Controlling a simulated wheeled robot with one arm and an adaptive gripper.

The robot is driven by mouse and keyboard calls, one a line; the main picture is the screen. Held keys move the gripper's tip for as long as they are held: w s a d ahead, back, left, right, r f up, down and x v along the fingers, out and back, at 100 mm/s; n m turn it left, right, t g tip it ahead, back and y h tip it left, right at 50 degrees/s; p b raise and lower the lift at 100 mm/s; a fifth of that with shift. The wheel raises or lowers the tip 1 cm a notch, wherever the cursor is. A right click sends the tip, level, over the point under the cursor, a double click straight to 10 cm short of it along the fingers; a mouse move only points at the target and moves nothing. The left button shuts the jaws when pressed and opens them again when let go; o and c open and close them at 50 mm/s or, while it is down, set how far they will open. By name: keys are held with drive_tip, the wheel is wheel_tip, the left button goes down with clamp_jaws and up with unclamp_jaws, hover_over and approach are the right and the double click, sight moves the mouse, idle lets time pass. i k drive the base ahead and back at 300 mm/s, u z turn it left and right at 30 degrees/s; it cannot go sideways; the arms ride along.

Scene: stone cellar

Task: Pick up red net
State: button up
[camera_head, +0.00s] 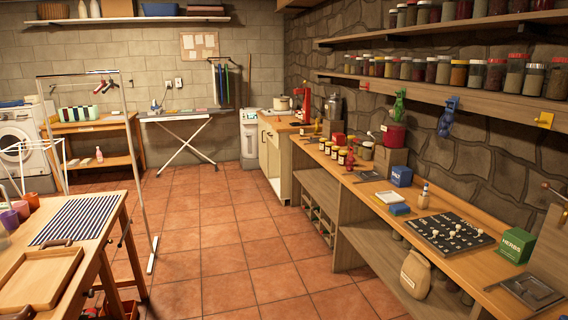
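I cannot make out a red net for certain in the head view. A green hanging bundle (399,107) and a blue hanging bundle (447,117) hang below the lower wall shelf on the right; their material is too small to tell. Small red items (339,139) stand further back on the same bench. Something reddish lies low under the left table, mostly hidden. My gripper is not in view.
The long workbench (440,200) on the right holds jars, boxes and a dark tray with small white pieces (452,233). A wooden table (95,245) with a tray is at left. A metal rack (140,170) stands behind it. The tiled floor (220,250) between is clear.

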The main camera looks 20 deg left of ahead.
sight(350, 159)
drive_tip(key=u, duration=0.3)
drive_tip(key=i, duration=1.55)
drive_tip(key=u, duration=0.4)
drive_tip(key=i, duration=1.7)
drive_tip(key=u, duration=0.5)
drive_tip(key=i, duration=0.7)
